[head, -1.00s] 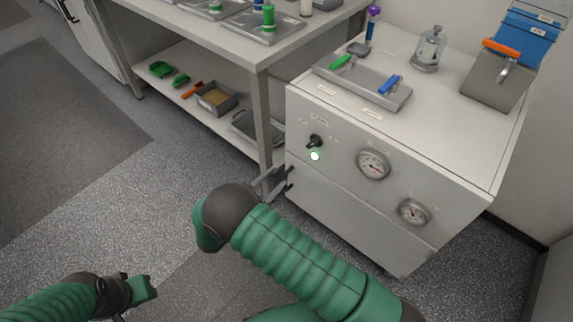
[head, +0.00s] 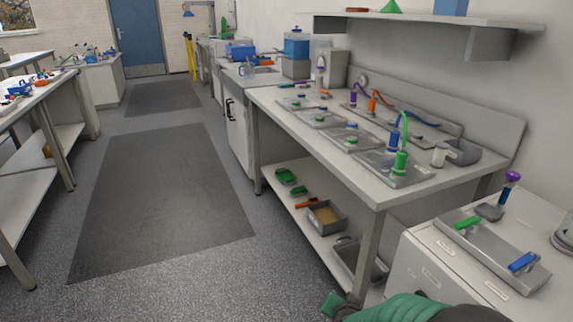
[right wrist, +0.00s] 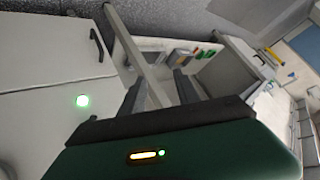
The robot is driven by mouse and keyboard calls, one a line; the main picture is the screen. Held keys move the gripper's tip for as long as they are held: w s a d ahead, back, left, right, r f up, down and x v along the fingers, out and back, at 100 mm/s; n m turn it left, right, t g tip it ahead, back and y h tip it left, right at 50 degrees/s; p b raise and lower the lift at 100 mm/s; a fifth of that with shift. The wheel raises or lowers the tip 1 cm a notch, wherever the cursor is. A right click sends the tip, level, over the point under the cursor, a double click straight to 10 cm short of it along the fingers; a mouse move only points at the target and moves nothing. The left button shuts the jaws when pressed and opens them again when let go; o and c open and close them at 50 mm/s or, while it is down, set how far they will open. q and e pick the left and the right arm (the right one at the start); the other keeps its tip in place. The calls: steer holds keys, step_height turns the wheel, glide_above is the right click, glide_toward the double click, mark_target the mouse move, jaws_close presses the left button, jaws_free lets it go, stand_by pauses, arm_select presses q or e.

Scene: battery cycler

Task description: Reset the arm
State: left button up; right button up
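My left arm and gripper are in neither current view.
The white cabinet (head: 415,272) stands close at the lower right, with a metal tray (head: 490,258) on top. A long bench (head: 345,185) with a lower shelf lies beyond it. The floor aisle with dark mats (head: 165,195) is clear.

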steer(key=s+d+n+g+y+p, duration=0.15)
steer(key=s+n+g, duration=0.25)
steer(key=s, duration=0.8)
steer(key=s+d+n+g, duration=0.3)
steer(key=s, duration=0.8)
steer(key=w+p+v, duration=0.2)
steer(key=p+v, duration=0.9)
steer(key=w+r+p+v, duration=0.1)
steer(key=w+p+v, duration=0.2)
steer(key=p+v, duration=0.8)
steer(key=shift+r, duration=0.4)
steer(key=shift+a, duration=0.1)
